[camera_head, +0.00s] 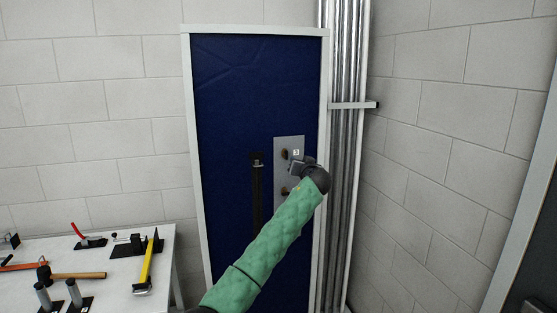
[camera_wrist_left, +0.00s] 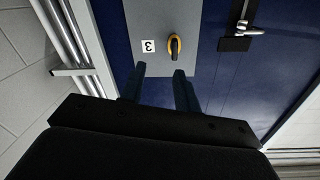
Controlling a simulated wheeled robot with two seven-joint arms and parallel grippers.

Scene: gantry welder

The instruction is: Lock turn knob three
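Turn knob three (camera_wrist_left: 174,46) is a small yellow and dark knob on a grey plate (camera_wrist_left: 200,12), beside a white label marked 3 (camera_wrist_left: 149,46). In the head view the knob (camera_head: 284,154) shows on the grey plate (camera_head: 289,141), just left of the label (camera_head: 296,153). My left gripper (camera_head: 297,166) is in front of the plate, close to the knob. In the left wrist view its two fingers (camera_wrist_left: 160,72) are apart with nothing between them. The knob lies just beyond the fingertips, nearer the right finger. My right gripper is in neither view.
The plate is on a blue panel (camera_head: 230,90) with a pale frame. A second knob (camera_head: 284,191) is lower on the plate, partly behind my arm. A dark vertical bar (camera_head: 257,195) stands left of it. Metal pipes (camera_head: 345,70) run at right. A white table (camera_head: 150,290) holds tools.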

